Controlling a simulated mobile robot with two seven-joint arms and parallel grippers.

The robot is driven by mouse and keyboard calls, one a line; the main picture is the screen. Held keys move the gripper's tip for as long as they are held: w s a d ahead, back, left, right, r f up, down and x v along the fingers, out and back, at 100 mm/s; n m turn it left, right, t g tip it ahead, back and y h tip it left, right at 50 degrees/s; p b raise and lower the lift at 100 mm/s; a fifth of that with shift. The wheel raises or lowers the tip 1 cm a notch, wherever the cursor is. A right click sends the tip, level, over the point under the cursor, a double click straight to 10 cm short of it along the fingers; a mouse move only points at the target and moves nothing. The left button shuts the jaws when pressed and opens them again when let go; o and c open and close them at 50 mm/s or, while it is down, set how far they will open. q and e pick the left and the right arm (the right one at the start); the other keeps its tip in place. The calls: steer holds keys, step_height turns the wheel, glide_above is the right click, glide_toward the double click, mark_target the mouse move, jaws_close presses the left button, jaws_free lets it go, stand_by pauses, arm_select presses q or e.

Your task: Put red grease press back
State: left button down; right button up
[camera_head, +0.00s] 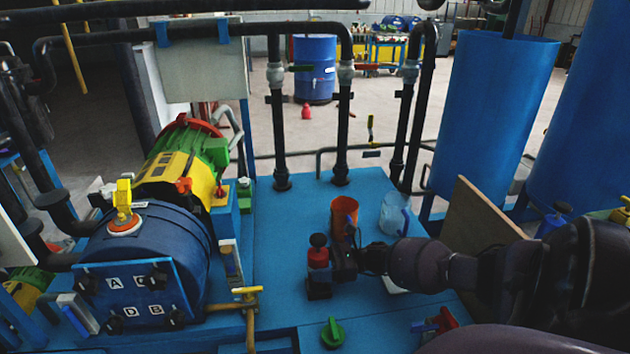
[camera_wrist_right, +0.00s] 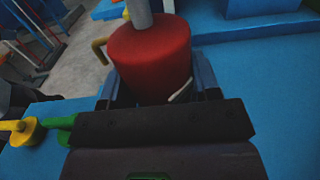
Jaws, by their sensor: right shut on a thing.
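The red grease press (camera_head: 318,258) stands upright on the blue platform, with a dark knob on top and a dark part below it. My right gripper (camera_head: 335,264) reaches it from the right and is shut on it. In the right wrist view, the red body of the grease press (camera_wrist_right: 152,52) sits between the fingers (camera_wrist_right: 158,92), with a grey rod rising from its top. I cannot tell whether its bottom touches the platform. My left gripper is not in view.
An orange cup (camera_head: 344,214) and a clear bluish jug (camera_head: 395,214) stand just behind my right gripper. A green knob (camera_head: 333,333) is in front, and a yellow-handled valve (camera_head: 246,292) is to the left. The blue autoclave (camera_head: 150,240) is farther left. The blue platform (camera_head: 285,225) is clear behind the press.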

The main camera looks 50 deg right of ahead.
steer(key=shift+r, duration=0.25)
steer(key=shift+f, duration=0.45)
steer(key=o, duration=1.2)
steer(key=shift+r, duration=0.1)
steer(key=shift+r, duration=0.45)
steer(key=v, duration=0.7)
steer(key=shift+s+d+f, duration=0.15)
steer(key=shift+s+f, duration=0.05)
